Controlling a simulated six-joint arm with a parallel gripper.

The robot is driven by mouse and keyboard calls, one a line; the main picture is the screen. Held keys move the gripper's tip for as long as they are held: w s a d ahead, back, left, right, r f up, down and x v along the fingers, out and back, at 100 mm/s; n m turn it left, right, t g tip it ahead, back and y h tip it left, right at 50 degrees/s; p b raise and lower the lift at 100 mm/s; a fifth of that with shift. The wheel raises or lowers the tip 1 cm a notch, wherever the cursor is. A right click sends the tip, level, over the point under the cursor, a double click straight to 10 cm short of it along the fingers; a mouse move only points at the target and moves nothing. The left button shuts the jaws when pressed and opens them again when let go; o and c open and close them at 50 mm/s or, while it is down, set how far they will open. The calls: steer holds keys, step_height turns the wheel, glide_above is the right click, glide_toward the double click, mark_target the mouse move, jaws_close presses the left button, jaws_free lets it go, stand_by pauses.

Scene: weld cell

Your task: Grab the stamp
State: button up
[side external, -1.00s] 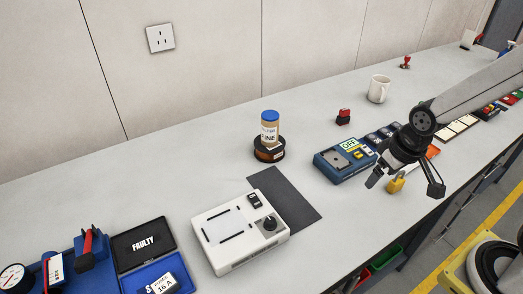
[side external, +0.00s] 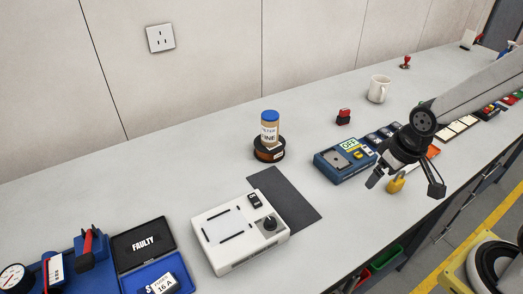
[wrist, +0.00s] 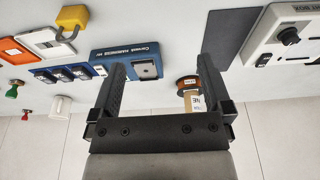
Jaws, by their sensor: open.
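A red-handled stamp (side external: 405,62) stands upright far back on the bench, beyond the white mug, in the side view. The green one is not visible in the side view. A small red-topped block (side external: 343,116) sits nearer; I cannot tell what it is. My gripper (side external: 404,184) is open and empty above the front of the bench, well apart from the stamps. Its fingers (wrist: 162,66) frame bare bench and part of the blue tester.
The blue tester (side external: 345,160) and yellow padlock (side external: 397,185) are near my gripper. The white mug (side external: 379,88) stands between it and the red stamp. A labelled jar (side external: 270,128), white device (side external: 240,232) and dark mat (side external: 287,198) lie left. The back strip is mostly clear.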

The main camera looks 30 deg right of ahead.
steer(key=n+t+h, duration=0.2)
steer(key=n+t, duration=0.8)
steer(key=n, duration=2.2)
glide_toward(347, 113)
steer(key=w, duration=0.1)
steer(key=w+f, duration=0.1)
steer(key=w, duration=0.2)
steer(key=shift+w+a+f, duration=0.15)
steer(key=shift+a+f, duration=0.1)
steer(key=shift+f, duration=0.1)
steer(key=shift+w+d+f+n+t, duration=0.1)
steer(key=shift+d+f+n+t, duration=0.1)
steer(key=shift+d+n, duration=0.3)
steer(key=shift+w+d+f+n+t, duration=0.1)
steer(key=shift+d+f+n+t, duration=0.1)
steer(key=shift+n, duration=0.5)
steer(key=shift+w, duration=0.1)
steer(key=shift+x, duration=1.2)
